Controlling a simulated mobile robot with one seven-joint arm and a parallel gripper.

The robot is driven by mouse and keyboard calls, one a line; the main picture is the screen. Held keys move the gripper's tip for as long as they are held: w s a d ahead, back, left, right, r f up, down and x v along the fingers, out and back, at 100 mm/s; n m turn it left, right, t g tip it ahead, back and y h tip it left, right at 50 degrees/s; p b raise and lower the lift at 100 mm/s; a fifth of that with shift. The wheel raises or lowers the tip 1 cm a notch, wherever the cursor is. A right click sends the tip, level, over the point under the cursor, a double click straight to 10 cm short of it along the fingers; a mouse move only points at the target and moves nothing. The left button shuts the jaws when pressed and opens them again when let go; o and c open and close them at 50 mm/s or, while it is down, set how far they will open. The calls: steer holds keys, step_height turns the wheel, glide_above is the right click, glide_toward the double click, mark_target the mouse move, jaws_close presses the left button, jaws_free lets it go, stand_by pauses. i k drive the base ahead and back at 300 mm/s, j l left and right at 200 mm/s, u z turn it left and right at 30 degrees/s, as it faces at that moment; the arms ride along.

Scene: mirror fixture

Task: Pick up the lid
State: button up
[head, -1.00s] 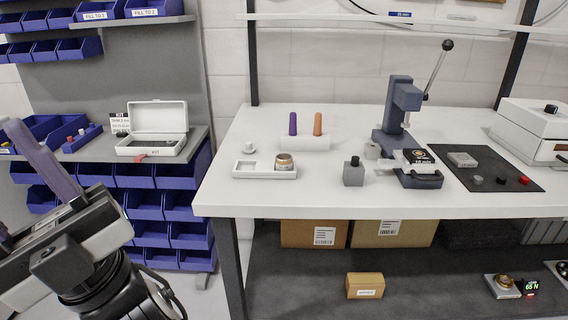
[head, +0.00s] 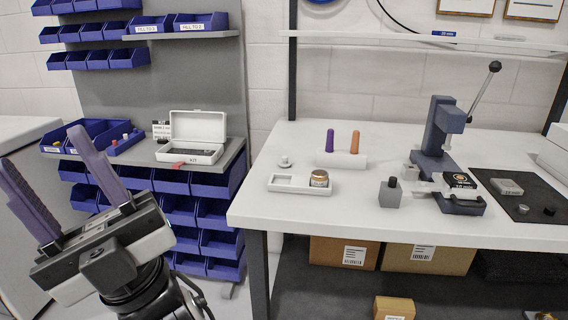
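No part is marked as the lid. A small pale round piece with a knob (head: 285,162) lies on the white workbench (head: 255,208), just behind a white two-compartment tray (head: 285,189), and looks like a small lid. A round brass-coloured container (head: 319,178) sits in the tray's right compartment; the left compartment looks empty. On the left shelf, a white case marked KIT (head: 190,151) stands with its hinged cover raised. My gripper (head: 42,148) is at the lower left, its two purple fingers spread and empty, pointing up, well apart from the bench and these objects.
A holder (head: 341,160) with purple and orange handles stands behind the tray. A grey block bottle (head: 390,193), a lever press (head: 438,140) and a dark mat (head: 520,195) lie to the right. Blue bins (head: 205,215) fill the left rack. The bench's front left is clear.

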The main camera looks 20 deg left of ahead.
mark_target(284, 162)
steer(key=u, duration=0.75)
steer(key=i+l+u, duration=0.55)
steer(key=i+l, duration=0.15)
steer(key=i, duration=0.3)
steer(key=i+l, duration=0.2)
steer(key=i, duration=0.2)
